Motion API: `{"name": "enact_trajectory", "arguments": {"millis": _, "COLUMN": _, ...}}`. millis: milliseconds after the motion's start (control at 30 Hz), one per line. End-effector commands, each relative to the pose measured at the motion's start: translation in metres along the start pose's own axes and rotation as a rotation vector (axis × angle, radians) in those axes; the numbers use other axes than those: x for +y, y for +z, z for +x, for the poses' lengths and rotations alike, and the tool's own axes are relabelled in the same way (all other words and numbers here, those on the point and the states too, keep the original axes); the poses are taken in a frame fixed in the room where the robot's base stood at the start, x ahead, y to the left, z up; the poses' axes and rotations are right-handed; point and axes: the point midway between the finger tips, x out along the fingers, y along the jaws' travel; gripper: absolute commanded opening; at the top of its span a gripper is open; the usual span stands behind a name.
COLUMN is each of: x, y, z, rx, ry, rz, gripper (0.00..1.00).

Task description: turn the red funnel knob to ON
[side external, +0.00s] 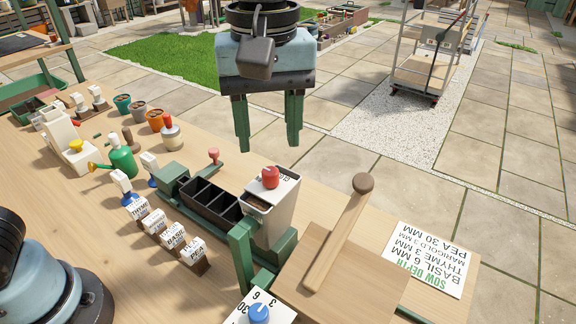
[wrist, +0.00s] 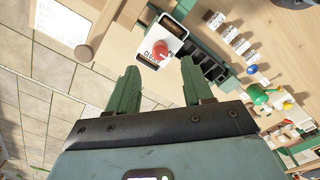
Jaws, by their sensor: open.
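The red funnel knob (side external: 270,177) sits on the white label plate on top of the pale funnel box (side external: 286,212) at the bench's edge. In the wrist view the red knob (wrist: 159,50) shows between and beyond my fingertips, with partly readable lettering beside it. I cannot tell its setting. My gripper (side external: 269,148) is open and empty, its two green fingers pointing down. It hangs above and behind the knob in the side view, apart from it. In the wrist view the open fingers (wrist: 158,82) touch nothing.
A black tray (side external: 212,203) stands beside the funnel. A green post (side external: 242,256) and a wooden board with a rod (side external: 339,233) stand close by. A blue knob (side external: 259,313) is at the front.

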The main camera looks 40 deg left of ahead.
Motion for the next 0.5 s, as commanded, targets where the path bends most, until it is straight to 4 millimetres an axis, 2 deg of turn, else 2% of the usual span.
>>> {"name": "enact_trajectory", "arguments": {"millis": 200, "x": 0.000, "y": 0.000, "z": -0.035, "rx": 0.000, "ry": 0.000, "rz": 0.000, "gripper": 0.51}}
{"name": "enact_trajectory", "arguments": {"millis": 500, "x": 0.000, "y": 0.000, "z": -0.060, "rx": 0.000, "ry": 0.000, "rz": 0.000, "gripper": 0.51}}
